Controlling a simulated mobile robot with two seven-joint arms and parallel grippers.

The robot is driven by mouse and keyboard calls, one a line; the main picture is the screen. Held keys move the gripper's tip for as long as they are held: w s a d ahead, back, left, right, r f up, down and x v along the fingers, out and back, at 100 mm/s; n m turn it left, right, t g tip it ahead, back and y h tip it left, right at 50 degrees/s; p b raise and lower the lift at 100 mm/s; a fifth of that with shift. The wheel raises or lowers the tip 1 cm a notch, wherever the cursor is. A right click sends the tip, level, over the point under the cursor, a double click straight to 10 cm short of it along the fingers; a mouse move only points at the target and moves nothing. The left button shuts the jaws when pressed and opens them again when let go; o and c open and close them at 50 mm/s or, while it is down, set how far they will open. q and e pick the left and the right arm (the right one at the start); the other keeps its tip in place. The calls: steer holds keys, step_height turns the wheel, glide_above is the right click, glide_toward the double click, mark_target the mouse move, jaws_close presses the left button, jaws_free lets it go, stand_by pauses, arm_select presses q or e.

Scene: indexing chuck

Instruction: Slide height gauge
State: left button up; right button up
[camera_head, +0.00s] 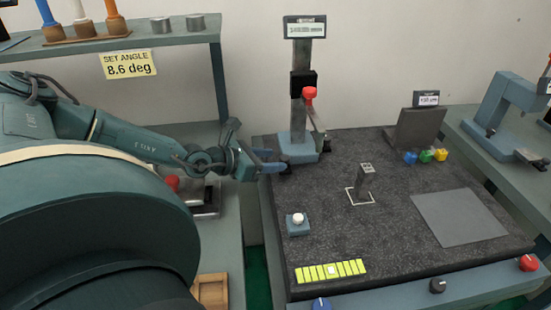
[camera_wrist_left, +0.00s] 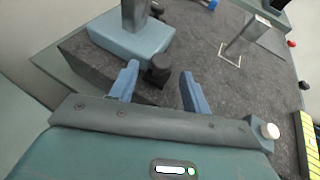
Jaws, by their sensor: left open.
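The height gauge stands upright at the back left of the dark granite plate, with a blue-grey base (camera_head: 298,150), a tall steel column (camera_head: 298,108) and a display on top (camera_head: 305,27). A black slider with a red knob (camera_head: 309,93) sits midway up the column. My left gripper (camera_head: 273,161) is open beside the left side of the base. In the left wrist view, the base (camera_wrist_left: 130,42) lies just beyond my blue fingers (camera_wrist_left: 160,88). A black knob (camera_wrist_left: 158,68) at the base stands between the fingertips, with gaps visible on both sides. My right gripper is not in view.
On the granite plate (camera_head: 380,235) stand a small metal block (camera_head: 366,178) in a white outline, a button box (camera_head: 298,224), a yellow-green strip (camera_head: 331,271) and a grey pad (camera_head: 458,217). Blue, green and yellow pieces (camera_head: 425,156) lie by a dark stand. A shelf is at left.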

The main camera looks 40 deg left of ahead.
arm_select(q)
steer(key=shift+x, duration=1)
steer(key=shift+c, duration=0.5)
jaws_close()
